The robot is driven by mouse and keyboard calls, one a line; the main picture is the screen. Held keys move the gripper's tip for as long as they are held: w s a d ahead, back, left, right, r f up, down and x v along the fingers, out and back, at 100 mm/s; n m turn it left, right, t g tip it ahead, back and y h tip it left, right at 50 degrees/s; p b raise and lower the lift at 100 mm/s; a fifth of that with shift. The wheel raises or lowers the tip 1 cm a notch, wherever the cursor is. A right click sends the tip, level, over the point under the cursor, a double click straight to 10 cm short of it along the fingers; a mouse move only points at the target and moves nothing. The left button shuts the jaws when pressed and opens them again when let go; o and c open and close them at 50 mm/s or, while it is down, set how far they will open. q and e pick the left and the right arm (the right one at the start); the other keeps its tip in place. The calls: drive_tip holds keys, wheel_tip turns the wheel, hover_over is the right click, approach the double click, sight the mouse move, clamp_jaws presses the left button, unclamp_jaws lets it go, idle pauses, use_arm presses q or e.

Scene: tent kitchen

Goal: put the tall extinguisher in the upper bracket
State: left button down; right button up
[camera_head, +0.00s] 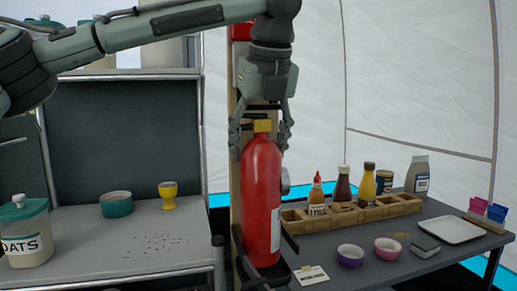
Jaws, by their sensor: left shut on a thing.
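A tall red extinguisher (261,195) with a yellow top and a white label stands upright at the middle of the view. My left gripper (262,130) comes down from above and is shut on it, its fingers on both sides of the yellow top. A black bracket (283,272) shows around the extinguisher's lower end, with its arms at both sides. The extinguisher hides much of the bracket, and I cannot tell whether its base rests in it. My right gripper is not in view.
A wooden post (236,130) stands behind the extinguisher. On the right, a dark table (440,262) holds a wooden rack (295,217) with bottles, bowls and a white tray (450,231). On the left, a grey counter (105,262) holds an oats jar (24,232) and a yellow cup (168,195).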

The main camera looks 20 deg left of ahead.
use_arm(q)
drive_tip(key=shift+f, duration=1.3)
drive_tip(key=shift+c, duration=2.2)
unclamp_jaws()
drive_tip(key=shift+f, duration=0.1)
drive_tip(key=shift+r, duration=0.35)
drive_tip(key=v, duration=0.4)
drive_tip(key=shift+s+d+f, duration=0.1)
drive_tip(key=shift+d, duration=0.05)
drive_tip(key=s+d+b, duration=0.1)
drive_tip(key=s+d, duration=0.5)
drive_tip(key=s, duration=0.3)
drive_tip(key=shift+s, duration=0.35)
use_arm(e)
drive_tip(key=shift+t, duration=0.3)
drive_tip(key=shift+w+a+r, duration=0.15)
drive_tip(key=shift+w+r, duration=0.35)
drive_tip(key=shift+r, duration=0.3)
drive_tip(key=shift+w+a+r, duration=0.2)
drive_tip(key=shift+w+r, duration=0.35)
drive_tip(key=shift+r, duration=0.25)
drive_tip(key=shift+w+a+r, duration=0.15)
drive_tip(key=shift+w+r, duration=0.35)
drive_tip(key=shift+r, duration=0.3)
use_arm(q)
drive_tip(key=shift+d+f, duration=0.1)
drive_tip(key=shift+d, duration=0.05)
